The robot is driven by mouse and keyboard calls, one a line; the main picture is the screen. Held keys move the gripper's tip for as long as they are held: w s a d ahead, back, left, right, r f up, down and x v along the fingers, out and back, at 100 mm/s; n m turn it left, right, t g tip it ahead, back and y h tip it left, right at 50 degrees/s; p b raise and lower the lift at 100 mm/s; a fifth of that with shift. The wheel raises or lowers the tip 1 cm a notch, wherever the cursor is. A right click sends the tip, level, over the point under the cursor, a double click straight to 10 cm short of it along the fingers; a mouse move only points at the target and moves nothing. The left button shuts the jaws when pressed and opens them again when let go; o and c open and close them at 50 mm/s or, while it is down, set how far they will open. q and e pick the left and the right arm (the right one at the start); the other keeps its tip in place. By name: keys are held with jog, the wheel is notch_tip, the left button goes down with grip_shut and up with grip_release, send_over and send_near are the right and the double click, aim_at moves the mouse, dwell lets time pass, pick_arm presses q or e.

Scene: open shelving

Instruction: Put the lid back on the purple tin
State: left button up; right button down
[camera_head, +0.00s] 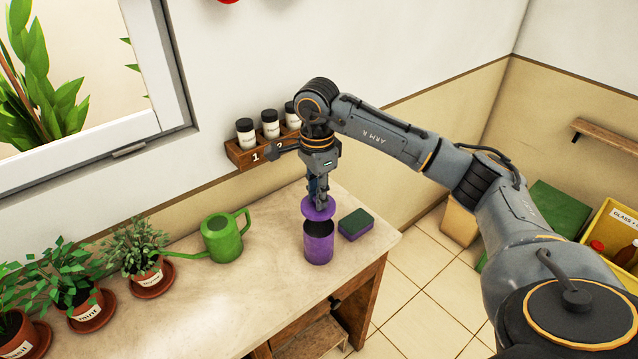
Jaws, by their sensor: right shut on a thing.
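The purple tin (319,249) stands upright on the counter near its right end, with its dark open mouth partly showing. My right gripper (319,199) points down above the tin and is shut on the purple lid (318,210). The lid is just above the tin's back rim and covers part of the mouth in this view. It looks slightly tilted, and I cannot tell whether it touches the rim. My left gripper is not in view.
A purple sponge with a dark green top (356,223) lies right of the tin. A green watering can (222,238) and several potted herbs (142,258) stand to the left. A wooden rack (242,157) with jars is on the wall behind. The counter's front middle (230,300) is clear.

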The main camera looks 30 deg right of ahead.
jog(key=shift+d, duration=0.15)
jog(key=shift+f, duration=0.2)
notch_tip(320, 180, down, 6)
jog(key=b, duration=0.4)
pick_arm(q)
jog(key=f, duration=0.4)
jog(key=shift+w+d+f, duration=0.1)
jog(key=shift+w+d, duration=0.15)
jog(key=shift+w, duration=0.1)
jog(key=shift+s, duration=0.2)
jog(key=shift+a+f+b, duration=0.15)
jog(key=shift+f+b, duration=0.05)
jog(key=shift+b, duration=0.15)
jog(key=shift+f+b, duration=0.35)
jog(key=shift+b, duration=0.05)
pick_arm(e)
jog(key=shift+f, duration=0.15)
dwell(0.9)
